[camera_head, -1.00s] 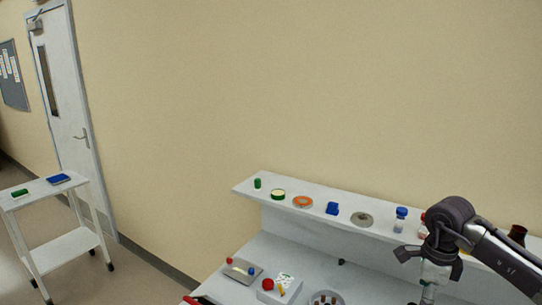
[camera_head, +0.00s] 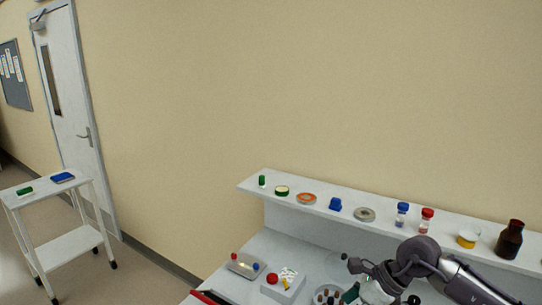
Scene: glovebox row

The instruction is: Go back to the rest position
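My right arm (camera_head: 424,257) comes in from the lower right over the bench, with dark joints and a pale wrist part (camera_head: 378,283). The wrist runs down to the bottom edge, and the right gripper's fingers do not show. My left gripper is not in view. The white bench (camera_head: 262,240) has a raised shelf (camera_head: 290,211) along the wall.
On the shelf stand a green-capped item (camera_head: 262,181), a blue item (camera_head: 335,204), blue-capped (camera_head: 402,214) and red-capped (camera_head: 427,219) bottles and a brown bottle (camera_head: 510,239). A tray (camera_head: 245,265) and a white box (camera_head: 284,287) lie below. A white cart (camera_head: 62,246) stands left.

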